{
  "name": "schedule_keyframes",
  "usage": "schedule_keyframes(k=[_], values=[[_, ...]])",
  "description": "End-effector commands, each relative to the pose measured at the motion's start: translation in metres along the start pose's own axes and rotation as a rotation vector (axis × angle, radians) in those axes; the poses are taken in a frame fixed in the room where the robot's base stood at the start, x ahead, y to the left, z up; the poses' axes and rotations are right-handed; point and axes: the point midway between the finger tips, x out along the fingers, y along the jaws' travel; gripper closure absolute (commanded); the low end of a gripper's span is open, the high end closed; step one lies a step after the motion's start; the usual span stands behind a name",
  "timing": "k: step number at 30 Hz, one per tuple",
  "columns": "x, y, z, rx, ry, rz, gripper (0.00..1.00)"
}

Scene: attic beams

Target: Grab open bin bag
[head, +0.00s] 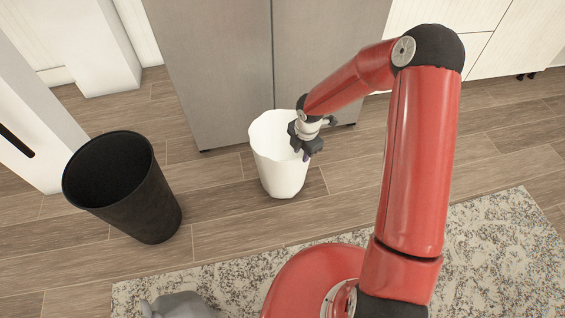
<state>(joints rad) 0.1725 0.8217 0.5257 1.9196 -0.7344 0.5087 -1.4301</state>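A white open-topped bag (279,174) stands upright on the wood floor in front of a grey cabinet or fridge. My red arm reaches over to it from the right. My gripper (306,153) is at the bag's right rim, pointing down, with its tip overlapping the rim and opening in the picture. The gripper is small and dark here. I cannot tell whether its fingers are open or shut, or whether they touch the bag. Part of the bag's right rim is hidden behind the gripper.
A black open bin (150,205) stands on the floor to the left, apart from the white bag. Grey doors (215,70) rise close behind the bag. A patterned rug (500,245) lies in front. A grey object (182,305) shows at the bottom edge. Floor between bin and bag is clear.

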Motion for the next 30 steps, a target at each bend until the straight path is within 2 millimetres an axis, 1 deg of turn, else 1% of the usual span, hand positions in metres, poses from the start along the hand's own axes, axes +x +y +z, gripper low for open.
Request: schedule_keyframes(k=[4, 9, 12, 30], values=[[0.015, -0.001, 0.0, 0.001, 0.0, -0.002, 0.71], [0.042, -0.002, 0.0, 0.001, 0.0, -0.002, 0.71], [0.05, -0.001, 0.001, 0.003, -0.001, 0.001, 0.71], [0.054, -0.002, 0.001, 0.004, -0.002, 0.001, 0.71]])
